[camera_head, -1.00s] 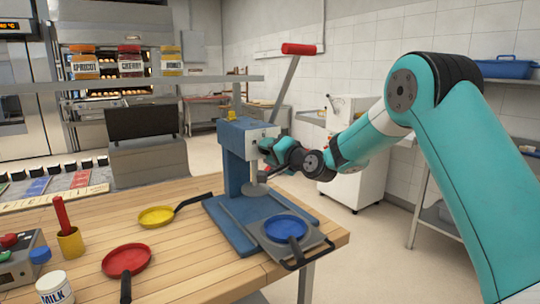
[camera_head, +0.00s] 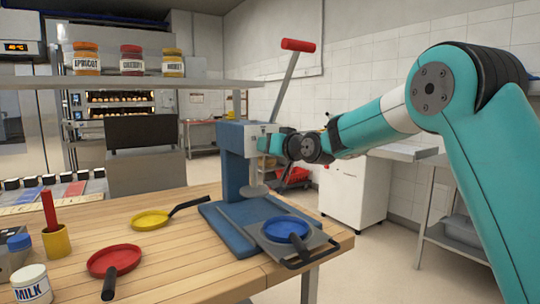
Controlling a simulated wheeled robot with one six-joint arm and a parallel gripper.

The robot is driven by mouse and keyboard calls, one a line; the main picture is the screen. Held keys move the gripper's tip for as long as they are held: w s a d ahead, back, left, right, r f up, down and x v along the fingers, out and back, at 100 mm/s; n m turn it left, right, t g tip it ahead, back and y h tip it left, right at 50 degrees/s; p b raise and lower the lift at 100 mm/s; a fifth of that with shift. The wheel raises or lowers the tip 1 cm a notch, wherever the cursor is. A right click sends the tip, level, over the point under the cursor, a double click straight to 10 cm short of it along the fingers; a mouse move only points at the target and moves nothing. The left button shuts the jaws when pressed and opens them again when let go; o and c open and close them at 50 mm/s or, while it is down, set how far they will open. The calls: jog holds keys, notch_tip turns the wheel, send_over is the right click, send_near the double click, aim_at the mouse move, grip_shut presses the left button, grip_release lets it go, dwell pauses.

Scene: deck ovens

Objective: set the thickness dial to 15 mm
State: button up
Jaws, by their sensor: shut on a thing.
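A blue press (camera_head: 231,165) with a long lever ending in a red grip (camera_head: 298,45) stands on the wooden table. My gripper (camera_head: 266,142) is at the right side of the press head, where the thickness dial would be. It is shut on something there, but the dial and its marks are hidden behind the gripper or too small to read. Below the head, a round grey plate (camera_head: 254,190) hangs over the press base. A blue pan (camera_head: 286,229) sits on a grey tray (camera_head: 267,238) at the front of the press.
A red pan (camera_head: 114,261), a yellow pan (camera_head: 150,220), a yellow cup (camera_head: 56,243) with a red stick and a milk jar (camera_head: 32,285) stand on the table at left. A shelf (camera_head: 120,83) with several jars crosses behind. A white cabinet (camera_head: 353,187) stands behind my arm.

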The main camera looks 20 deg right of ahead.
jog(key=shift+n+b, duration=0.35)
jog(key=shift+n, duration=0.25)
jog(key=o, duration=0.9)
jog(key=b+v, duration=0.3)
jog(key=v, duration=1.4)
jog(key=shift+s, duration=0.2)
